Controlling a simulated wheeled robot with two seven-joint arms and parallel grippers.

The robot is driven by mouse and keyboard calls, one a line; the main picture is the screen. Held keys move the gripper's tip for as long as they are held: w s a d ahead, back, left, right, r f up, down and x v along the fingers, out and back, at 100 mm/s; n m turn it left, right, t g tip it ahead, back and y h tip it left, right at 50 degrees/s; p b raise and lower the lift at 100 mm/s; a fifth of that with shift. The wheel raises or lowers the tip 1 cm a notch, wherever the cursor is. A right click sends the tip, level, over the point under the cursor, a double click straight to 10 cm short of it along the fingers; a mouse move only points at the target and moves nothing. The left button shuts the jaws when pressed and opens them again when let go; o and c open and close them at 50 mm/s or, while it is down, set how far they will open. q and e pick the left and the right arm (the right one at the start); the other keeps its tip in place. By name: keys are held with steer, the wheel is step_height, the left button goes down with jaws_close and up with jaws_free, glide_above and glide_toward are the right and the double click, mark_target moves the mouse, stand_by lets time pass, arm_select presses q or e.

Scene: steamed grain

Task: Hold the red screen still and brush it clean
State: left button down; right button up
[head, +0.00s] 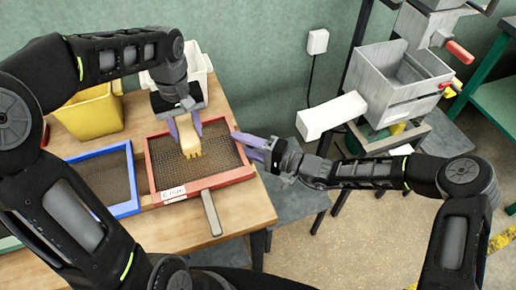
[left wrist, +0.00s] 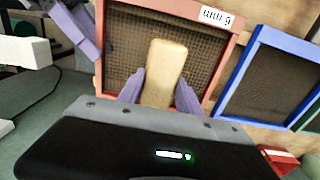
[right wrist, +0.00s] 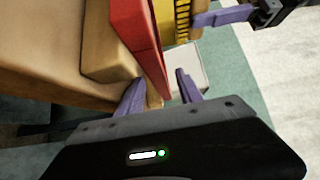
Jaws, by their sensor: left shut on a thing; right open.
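The red-framed screen (head: 200,183) lies on the wooden table, with dark mesh and a "6 mm" label. My left gripper (head: 187,128) is shut on a brush (head: 191,151) with a wooden handle and yellow bristles, over the mesh. The brush handle (left wrist: 163,72) is between the fingers in the left wrist view; whether the bristles touch the mesh I cannot tell. My right gripper (head: 243,140) is open at the screen's right edge. In the right wrist view the red frame (right wrist: 136,35) reaches down between its fingers, not clamped.
A blue-framed screen (head: 133,180) lies to the left. A yellow bin (head: 92,112) and a white bin (head: 197,66) stand behind. A grey bar (head: 211,213) sticks out at the red screen's front. A grey machine (head: 385,85) stands to the right, beyond the table edge.

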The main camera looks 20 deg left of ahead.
steer(key=shift+w+a, duration=0.15)
steer(key=shift+a, duration=0.95)
steer(key=shift+c, duration=0.5)
jaws_close()
stand_by(0.5)
stand_by(1.2)
